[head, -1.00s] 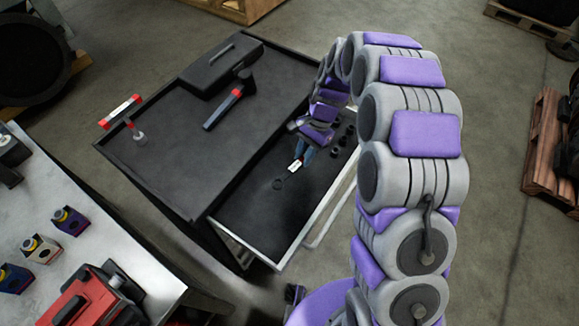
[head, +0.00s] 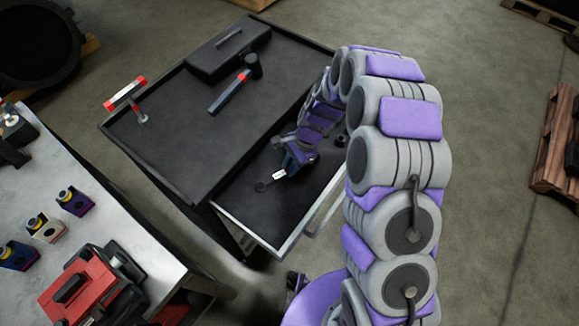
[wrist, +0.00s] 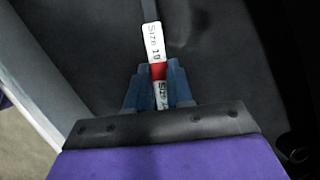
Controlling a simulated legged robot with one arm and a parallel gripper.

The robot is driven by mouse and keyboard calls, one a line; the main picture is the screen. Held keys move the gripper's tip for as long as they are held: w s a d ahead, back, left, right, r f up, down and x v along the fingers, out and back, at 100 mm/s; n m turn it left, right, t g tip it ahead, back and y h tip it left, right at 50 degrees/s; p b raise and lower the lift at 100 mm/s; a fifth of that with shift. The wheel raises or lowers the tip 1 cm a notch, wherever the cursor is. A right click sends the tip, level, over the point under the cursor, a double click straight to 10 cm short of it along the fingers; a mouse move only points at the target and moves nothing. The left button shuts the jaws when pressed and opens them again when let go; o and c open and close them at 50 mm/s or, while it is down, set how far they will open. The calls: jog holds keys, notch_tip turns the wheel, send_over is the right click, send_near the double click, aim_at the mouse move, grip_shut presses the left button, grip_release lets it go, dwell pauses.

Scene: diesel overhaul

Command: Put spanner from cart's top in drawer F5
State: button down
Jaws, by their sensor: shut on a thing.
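The spanner (head: 279,174) has a dark ring end and a white label. My gripper (head: 288,165) is shut on it, over the open drawer (head: 243,202) of the black cart (head: 160,143). The ring end lies beyond the top of the wrist view. The spanner is low inside the drawer's outline; I cannot tell whether it touches the drawer floor. The drawer's number is not readable.
On the cart top are a black toolbox (head: 228,50), a hammer (head: 236,88) and a red-and-white tool (head: 126,96). Dark round parts lie in the drawer's right end, partly behind my arm. A metal workbench (head: 85,235) with a red case (head: 85,287) stands at left.

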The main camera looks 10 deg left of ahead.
jog(key=shift+w+d+f, duration=0.15)
jog(key=shift+d+f, duration=0.15)
jog(key=shift+f, duration=0.2)
jog(key=shift+a, duration=0.1)
jog(key=shift+a+f, duration=0.1)
jog(key=shift+a, duration=0.05)
jog(key=c, duration=1.2)
grip_release()
jog(key=shift+a, duration=0.25)
jog(key=shift+o, duration=0.9)
jog(key=shift+d, duration=0.35)
jog(key=shift+a, duration=0.2)
